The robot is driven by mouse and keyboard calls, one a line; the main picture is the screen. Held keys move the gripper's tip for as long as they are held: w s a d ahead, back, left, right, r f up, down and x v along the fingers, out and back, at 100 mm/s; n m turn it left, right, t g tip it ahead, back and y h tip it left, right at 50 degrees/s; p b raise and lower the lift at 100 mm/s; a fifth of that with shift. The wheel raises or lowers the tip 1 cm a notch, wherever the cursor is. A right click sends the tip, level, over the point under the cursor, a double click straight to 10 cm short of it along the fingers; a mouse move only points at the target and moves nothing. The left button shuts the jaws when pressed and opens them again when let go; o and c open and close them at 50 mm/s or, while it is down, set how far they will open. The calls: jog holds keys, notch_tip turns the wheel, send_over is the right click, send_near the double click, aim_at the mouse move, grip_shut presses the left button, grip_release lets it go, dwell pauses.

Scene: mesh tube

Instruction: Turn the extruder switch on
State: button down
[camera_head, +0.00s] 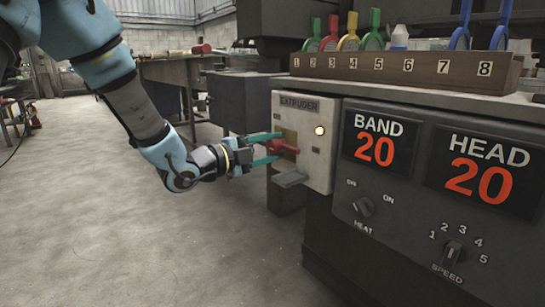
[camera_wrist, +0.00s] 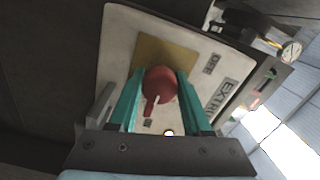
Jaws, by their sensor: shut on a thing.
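The extruder switch is a red rotary knob (camera_head: 284,147) on a yellowish plate on the pale EXTRUDER panel (camera_head: 318,163). In the wrist view the red knob (camera_wrist: 160,84) sits between my two teal fingers, and its handle points down the picture, close to the ON label (camera_wrist: 147,122). The OFF label (camera_wrist: 210,64) is up and to the right of the knob. My gripper (camera_head: 269,150) is shut on the knob, with one finger on each side. A small round lamp (camera_head: 320,130) on the panel glows pale yellow. The knob's far side is hidden.
A grey ledge (camera_head: 289,178) juts out below the switch. To the right are the BAND display (camera_head: 377,142), the HEAD display (camera_head: 480,170), the HEAT knob (camera_head: 363,207) and the SPEED knob (camera_head: 453,252). A numbered rack (camera_head: 400,68) holds coloured tools above. Open floor (camera_head: 110,220) lies left.

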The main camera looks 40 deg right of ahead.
dwell(0.4)
jog(key=shift+f, duration=0.1)
jog(key=shift+c, duration=1.7)
grip_release()
jog(key=a+p, duration=0.1)
jog(key=a, duration=1)
jog(key=shift+w, duration=0.3)
jog(key=shift+d, duration=0.1)
